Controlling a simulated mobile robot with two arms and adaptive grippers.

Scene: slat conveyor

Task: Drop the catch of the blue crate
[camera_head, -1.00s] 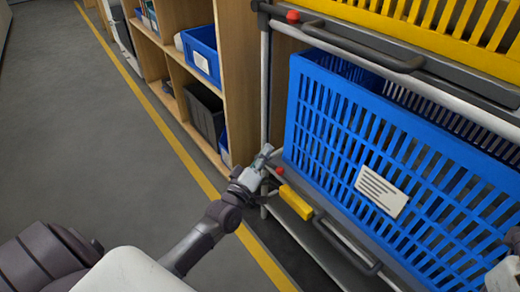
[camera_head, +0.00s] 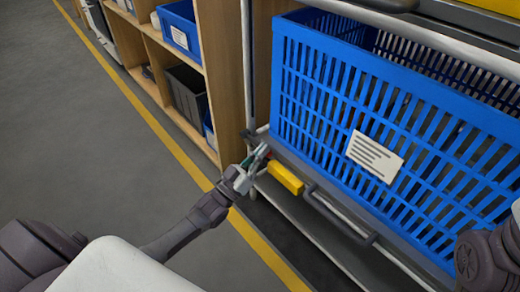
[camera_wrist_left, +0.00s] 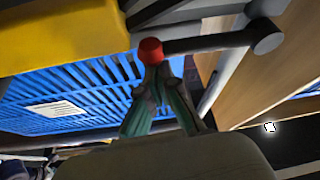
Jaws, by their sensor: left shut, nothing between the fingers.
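The blue crate (camera_head: 330,105), with a white label, stands on a grey shelf tray of a rack. Along the tray's front edge are a yellow block (camera_head: 287,179) and a dark handle. A red knob (camera_wrist_left: 151,50), seemingly the catch's end, sits on a dark bar (camera_wrist_left: 210,42) beside the yellow block. My left gripper (camera_head: 260,154) is at the tray's left front corner and mostly hides the knob in the head view. In the left wrist view its fingers (camera_wrist_left: 155,76) are shut and empty, with tips at the knob; whether they touch it I cannot tell.
A wooden shelf unit (camera_head: 228,75) with a blue bin (camera_head: 180,25) and a dark bin (camera_head: 187,95) stands left of the rack. A rack post (camera_head: 247,65) is close behind my left gripper. The grey floor with its yellow line (camera_head: 165,130) is clear.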

